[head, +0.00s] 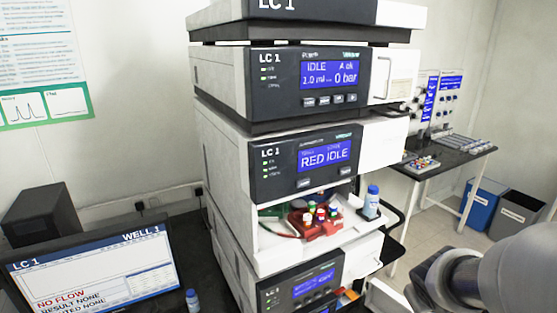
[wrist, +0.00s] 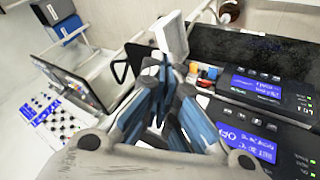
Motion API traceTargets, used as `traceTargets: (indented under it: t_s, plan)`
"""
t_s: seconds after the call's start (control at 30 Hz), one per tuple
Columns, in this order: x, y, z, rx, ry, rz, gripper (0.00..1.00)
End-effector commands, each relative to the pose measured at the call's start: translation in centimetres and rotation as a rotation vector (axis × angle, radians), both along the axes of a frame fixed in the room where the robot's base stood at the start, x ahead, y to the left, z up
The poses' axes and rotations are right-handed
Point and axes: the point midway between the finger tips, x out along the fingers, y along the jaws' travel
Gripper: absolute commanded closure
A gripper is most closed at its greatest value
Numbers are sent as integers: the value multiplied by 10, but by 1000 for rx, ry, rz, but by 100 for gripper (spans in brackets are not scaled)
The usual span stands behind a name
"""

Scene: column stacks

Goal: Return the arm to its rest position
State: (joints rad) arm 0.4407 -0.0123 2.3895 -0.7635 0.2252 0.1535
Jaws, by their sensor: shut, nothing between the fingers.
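My gripper (wrist: 177,88) shows in the wrist view, its blue-grey fingers shut with nothing between them. Beyond the fingers are the dark fronts of stack modules with blue screens (wrist: 251,88). In the head view my grey arm comes in at the lower right; the fingers cannot be made out there. The LC 1 stack (head: 225,160) stands in the middle of the head view. Its open bay holds a red rack (head: 316,222) with several coloured-cap vials, and a blue-capped bottle (head: 371,202) stands at the bay's right side.
A monitor (head: 95,270) reading NO FLOW stands at the lower left, with a small bottle (head: 192,299) beside it. A side bench (head: 450,150) with vial trays is at the right. Some floor shows between stack and bench.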

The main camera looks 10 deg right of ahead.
Motion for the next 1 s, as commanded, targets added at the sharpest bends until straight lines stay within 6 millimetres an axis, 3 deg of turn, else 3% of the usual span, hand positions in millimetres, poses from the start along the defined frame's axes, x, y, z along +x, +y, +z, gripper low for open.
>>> traceTargets:
  t_s: [0.03, 0.2, 0.4, 0.5, 0.67, 1.0]
  plan:
    - [-8, 19, 20, 5, -19, -19, 100]
    - [-56, 88, 57, 114, -31, -86, 100]
    - [-118, 169, 70, 308, 0, -66, 100]
    - [-140, 196, 71, 381, 23, -40, 100]
    - [-157, 214, 72, 434, 42, -17, 100]
    - [-157, 215, 71, 436, 45, -18, 100]
